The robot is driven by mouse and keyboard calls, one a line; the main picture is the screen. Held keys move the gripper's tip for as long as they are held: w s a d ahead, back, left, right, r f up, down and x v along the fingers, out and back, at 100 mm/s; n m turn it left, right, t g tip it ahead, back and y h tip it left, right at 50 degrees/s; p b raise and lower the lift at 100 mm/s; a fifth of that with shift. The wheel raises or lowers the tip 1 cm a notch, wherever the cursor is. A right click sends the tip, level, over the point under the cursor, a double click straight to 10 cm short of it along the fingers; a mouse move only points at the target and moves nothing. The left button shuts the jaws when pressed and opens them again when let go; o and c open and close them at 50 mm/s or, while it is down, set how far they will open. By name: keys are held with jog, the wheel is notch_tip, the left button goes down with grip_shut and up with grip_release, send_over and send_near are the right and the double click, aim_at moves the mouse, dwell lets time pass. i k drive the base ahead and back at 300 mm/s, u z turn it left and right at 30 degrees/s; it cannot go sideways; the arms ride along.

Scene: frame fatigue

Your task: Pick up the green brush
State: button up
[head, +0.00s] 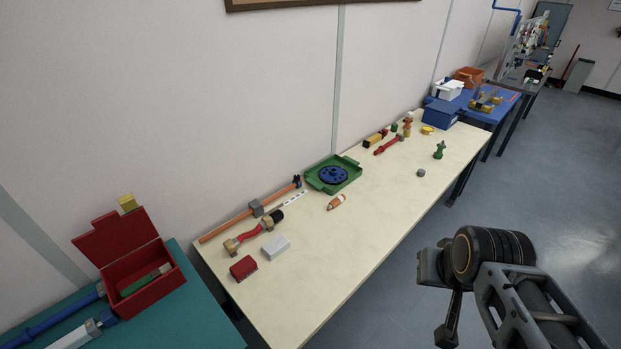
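A long green piece with a pale strip, which looks like the green brush (137,285), lies inside an open red box (155,300) at the lower left. The box walls hide part of it. The red box stands on a teal table with its lid tipped back. My gripper (441,305) is at the lower right, over the grey floor, far from the box and apart from both tables. Nothing is visibly held; its fingers are seen too poorly to tell whether they are open.
A long cream table (330,262) along the wall holds a hammer (254,234), a green tray (333,173), a green figure (439,150) and several small items. Blue and white tools lie beside the red box. A blue table (505,107) stands farther back. The floor at right is clear.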

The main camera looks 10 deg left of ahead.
aim_at(154, 274)
jog(key=u, duration=2.65)
jog(key=k, duration=0.55)
jog(key=u, duration=1.05)
jog(key=i, duration=0.8)
jog(key=z, duration=0.85)
jog(key=i, duration=0.6)
jog(key=z, duration=0.65)
